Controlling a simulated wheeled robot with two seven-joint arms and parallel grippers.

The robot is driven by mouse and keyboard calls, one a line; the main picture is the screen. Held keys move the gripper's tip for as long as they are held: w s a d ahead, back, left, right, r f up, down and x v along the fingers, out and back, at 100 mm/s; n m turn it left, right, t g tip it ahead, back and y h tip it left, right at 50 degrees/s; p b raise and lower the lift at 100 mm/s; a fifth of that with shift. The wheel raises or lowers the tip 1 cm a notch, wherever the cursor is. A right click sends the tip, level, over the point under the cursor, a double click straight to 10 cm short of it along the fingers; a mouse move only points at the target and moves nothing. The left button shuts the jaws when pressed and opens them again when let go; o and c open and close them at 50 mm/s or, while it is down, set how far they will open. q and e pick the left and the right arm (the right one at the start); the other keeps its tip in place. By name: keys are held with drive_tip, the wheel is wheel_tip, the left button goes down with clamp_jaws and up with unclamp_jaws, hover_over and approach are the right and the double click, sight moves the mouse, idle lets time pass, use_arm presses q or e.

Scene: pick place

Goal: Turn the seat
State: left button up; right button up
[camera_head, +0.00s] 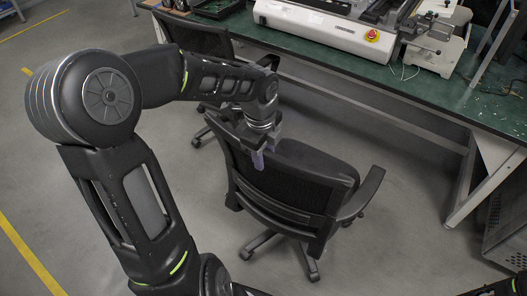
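A black office chair (290,205) with a mesh back, armrests and a wheeled base stands on the grey floor in the middle of the view. Its back faces me and its seat (318,158) lies beyond, toward the bench. My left gripper (258,160) is at the top edge of the chair's backrest. Its fingers point down there, and I cannot tell whether they are closed on the backrest. My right gripper is not clearly in view; only a dark piece shows at the lower right edge.
A second black chair (195,38) stands behind my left arm. A green workbench (340,68) with a white machine (318,28) bearing a red button runs along the back. A dark metal cabinet (508,232) stands at right. Floor between chair and cabinet is clear.

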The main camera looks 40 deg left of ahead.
use_arm(q)
drive_tip(key=shift+s+f, duration=0.1)
drive_tip(key=shift+s, duration=0.1)
clamp_jaws()
drive_tip(key=shift+s+f, duration=0.1)
idle(0.5)
drive_tip(key=w+a+p, duration=0.1)
drive_tip(key=w+p, duration=0.1)
drive_tip(key=w, duration=1)
drive_tip(key=shift+w+r, duration=0.2)
